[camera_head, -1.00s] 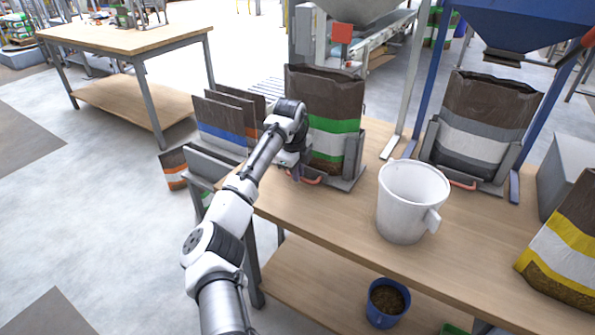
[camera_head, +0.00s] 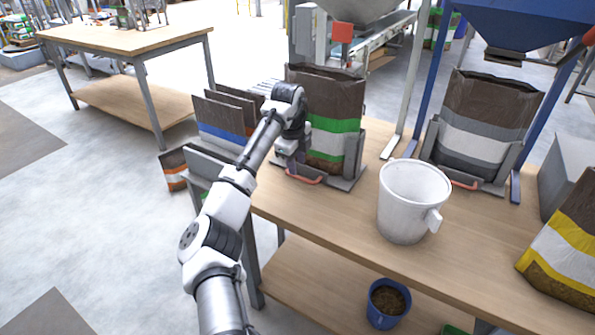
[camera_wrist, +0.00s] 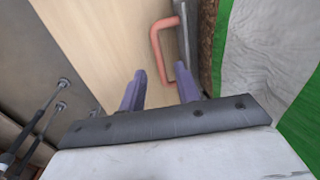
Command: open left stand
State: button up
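The left stand (camera_head: 350,182) is a grey metal holder on the workbench. It holds an upright brown bag (camera_head: 336,105) with green and white bands. A red-orange handle (camera_head: 304,175) sits low at the stand's front; in the wrist view the handle (camera_wrist: 163,50) lies just beyond my fingertips. My gripper (camera_wrist: 158,88) has two purple fingers, apart with nothing between them. In the head view my gripper (camera_head: 292,166) is at the left front of the stand, close to the handle, and partly hidden by my wrist.
A white bucket (camera_head: 406,205) stands on the workbench (camera_head: 340,225) right of the left stand. A second stand (camera_head: 490,187) with a grey-banded bag is farther right. Folded bags (camera_head: 222,125) stand in a rack to the left. A yellow-banded bag (camera_head: 570,250) is at the right edge.

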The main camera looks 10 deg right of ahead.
notch_tip(320, 180, up, 10)
jog(key=s+a, duration=0.1)
jog(key=shift+s+f+b, duration=0.15)
jog(key=shift+f+b, duration=0.05)
jog(key=shift+b, duration=0.25)
jog(key=shift+a, duration=0.1)
